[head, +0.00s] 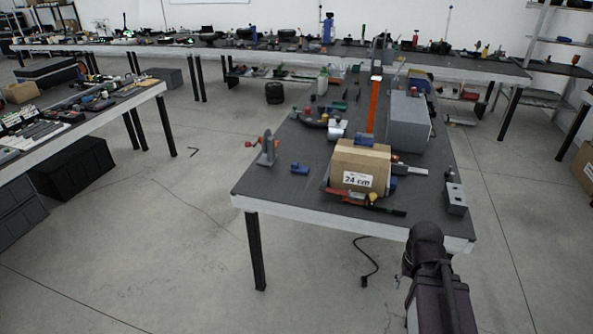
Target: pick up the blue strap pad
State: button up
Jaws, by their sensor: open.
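A small blue block (299,169) lies on the dark tabletop, left of a cardboard box marked "24 cm" (345,165). Another blue piece (362,138) sits on top of the box, and more blue (390,186) shows at its right side. I cannot tell for sure which of these is the strap pad. Part of my arm rises at the lower right, in front of the table's near right corner and apart from the blue pieces. I cannot make out my gripper's fingers.
The table (262,185) also holds a red-handled grey clamp (267,148), a long red-and-black clamp (370,202), a grey case (408,122), an orange upright bar (372,105) and a grey block (455,198). The near left tabletop is clear. A black cable (367,262) lies on the floor.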

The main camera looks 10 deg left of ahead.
aim_at(295, 167)
jog(key=u, duration=0.05)
jog(key=i, duration=1)
jog(key=z, duration=0.05)
